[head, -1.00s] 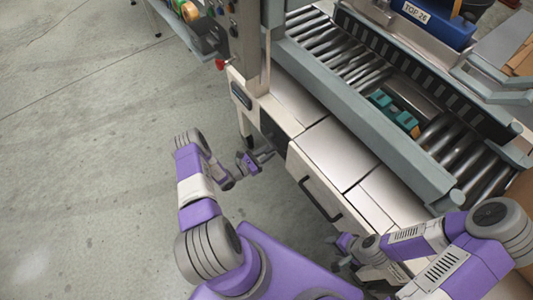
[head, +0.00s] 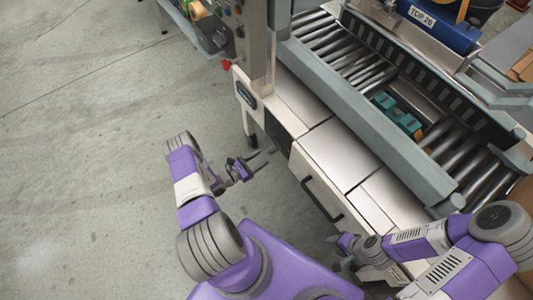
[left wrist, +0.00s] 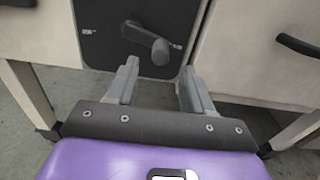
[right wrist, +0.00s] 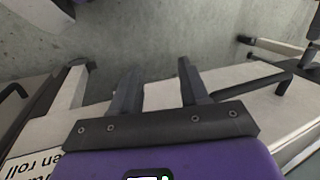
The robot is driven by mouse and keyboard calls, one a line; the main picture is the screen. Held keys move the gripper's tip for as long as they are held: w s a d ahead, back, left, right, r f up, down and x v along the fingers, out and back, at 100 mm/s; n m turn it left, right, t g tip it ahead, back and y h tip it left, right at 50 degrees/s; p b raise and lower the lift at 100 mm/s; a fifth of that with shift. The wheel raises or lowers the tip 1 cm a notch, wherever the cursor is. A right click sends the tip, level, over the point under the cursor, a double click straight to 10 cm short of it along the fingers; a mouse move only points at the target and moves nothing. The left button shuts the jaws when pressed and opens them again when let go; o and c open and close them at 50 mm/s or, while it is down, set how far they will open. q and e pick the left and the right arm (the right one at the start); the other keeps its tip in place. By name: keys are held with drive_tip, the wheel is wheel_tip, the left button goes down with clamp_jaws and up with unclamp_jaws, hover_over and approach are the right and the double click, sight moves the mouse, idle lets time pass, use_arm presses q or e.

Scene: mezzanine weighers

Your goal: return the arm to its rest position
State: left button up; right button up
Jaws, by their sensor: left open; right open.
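My left gripper (head: 262,161) is open and empty over the concrete floor, just left of the machine's cabinet. In the left wrist view its two fingers (left wrist: 158,88) stand apart, in front of a dark panel (left wrist: 105,40) with a grey crank handle (left wrist: 150,40). My right gripper (right wrist: 158,85) is open and empty in the right wrist view, above floor and beside a pale cabinet front. In the head view the right gripper is low at the cabinet's front, and its fingertips are hard to make out.
The pale cabinet (head: 345,155) with a dark bar handle (head: 321,198) stands close to both grippers. A roller conveyor (head: 455,150) carries a teal object (head: 397,113). A red knob (head: 227,64) sits on the grey post. The floor (head: 80,150) at left is clear.

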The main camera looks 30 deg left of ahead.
use_arm(q)
drive_tip(key=shift+v, duration=0.9)
drive_tip(key=shift+d, duration=0.1)
drive_tip(key=s+d+r+m+g+h+p, duration=0.25)
drive_tip(key=s+d+m+g, duration=0.25)
drive_tip(key=d+m+g, duration=0.4)
drive_tip(key=s+d+r+m+g+h+p, duration=0.1)
drive_tip(key=s+d+m+g+h, duration=0.25)
drive_tip(key=s+d+g, duration=0.6)
wheel_tip(320, 180, up, 3)
drive_tip(key=s+d+m+g+y+p, duration=0.1)
drive_tip(key=s+d+m+y, duration=0.1)
drive_tip(key=m+y, duration=0.65)
wheel_tip(320, 180, up, 5)
drive_tip(key=w+d+m+t+p, duration=0.1)
drive_tip(key=w+d+m+t, duration=0.1)
drive_tip(key=m, duration=0.5)
drive_tip(key=shift+w+d+t+p, duration=0.2)
drive_tip(key=shift+w+t+p, duration=0.15)
drive_tip(key=shift+t, duration=0.2)
drive_tip(key=shift+w+d+r+m, duration=0.15)
drive_tip(key=shift+w+m, duration=0.1)
drive_tip(key=shift+m, duration=0.15)
drive_tip(key=shift+c, duration=0.3)
